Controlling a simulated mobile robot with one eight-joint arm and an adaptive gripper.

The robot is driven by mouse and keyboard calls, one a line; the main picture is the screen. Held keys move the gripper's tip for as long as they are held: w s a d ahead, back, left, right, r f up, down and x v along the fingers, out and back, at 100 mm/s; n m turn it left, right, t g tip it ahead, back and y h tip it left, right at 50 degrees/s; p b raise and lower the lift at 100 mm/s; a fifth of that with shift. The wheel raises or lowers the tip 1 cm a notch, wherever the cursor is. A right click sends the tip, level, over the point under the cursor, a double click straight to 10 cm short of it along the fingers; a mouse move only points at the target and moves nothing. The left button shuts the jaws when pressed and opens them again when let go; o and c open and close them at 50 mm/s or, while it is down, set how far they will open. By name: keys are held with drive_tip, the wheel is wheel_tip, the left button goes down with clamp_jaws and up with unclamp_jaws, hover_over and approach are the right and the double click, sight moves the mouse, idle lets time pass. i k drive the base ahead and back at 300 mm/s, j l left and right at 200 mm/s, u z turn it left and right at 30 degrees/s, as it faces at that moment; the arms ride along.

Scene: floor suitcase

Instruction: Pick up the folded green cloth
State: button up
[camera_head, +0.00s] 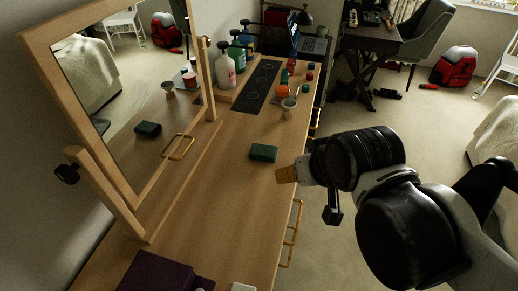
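The folded green cloth (263,152) is a small dark green block lying flat on the wooden dresser top (215,200), near its right edge. Its reflection shows in the mirror (140,100). My gripper (287,174) reaches in from the right over the dresser's edge. Its yellowish tip is just below and to the right of the cloth in the picture, and appears apart from it. The gripper is seen side-on, so I cannot tell how far its fingers are open.
A small cup (288,108) and an orange item (282,92) stand behind the cloth. Bottles (225,70) stand farther back, beside a dark mat (257,87). A dark purple item (160,272) lies at the front. The dresser top around the cloth is clear.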

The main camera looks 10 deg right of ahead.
sight(264, 153)
drive_tip(key=i+l+u, duration=0.15)
drive_tip(key=l+u, duration=0.25)
drive_tip(key=l, duration=0.2)
drive_tip(key=i+l+u, duration=0.1)
drive_tip(key=l+u, duration=0.3)
drive_tip(key=l, duration=0.2)
